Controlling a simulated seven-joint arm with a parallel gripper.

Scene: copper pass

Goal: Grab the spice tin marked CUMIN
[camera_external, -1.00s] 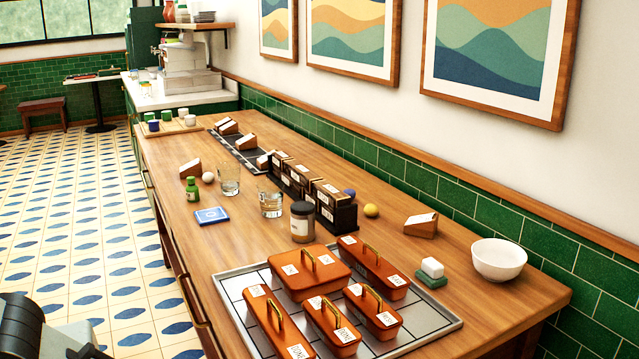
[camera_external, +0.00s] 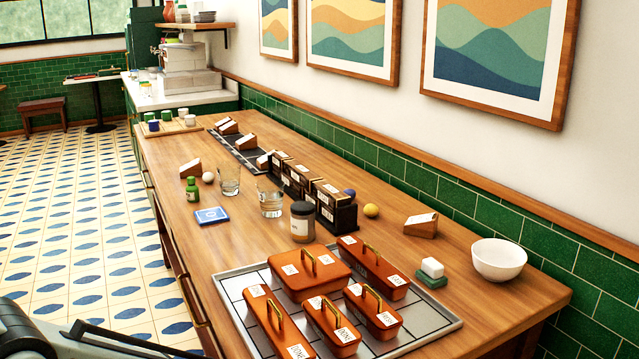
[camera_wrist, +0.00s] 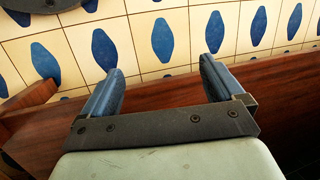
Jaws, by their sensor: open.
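Several dark spice tins with pale labels (camera_external: 318,192) stand in a row in a dark rack on the wooden counter, in the middle of the external view. The lettering is too small to read, so I cannot tell which one is marked CUMIN. My gripper (camera_wrist: 162,78) is open and empty in the wrist view, its two fingers apart over the tiled floor and brown wood. No tin shows in the wrist view. In the external view my arm is at the lower left, off the counter's near side and well away from the rack.
A grey tray (camera_external: 232,290) holds several lidded copper boxes in front of the rack. A dark-lidded jar (camera_external: 302,222) and a glass (camera_external: 270,200) stand close to the rack's left. A yellow ball (camera_external: 371,210) lies at its right. A white bowl (camera_external: 499,260) is at the right end.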

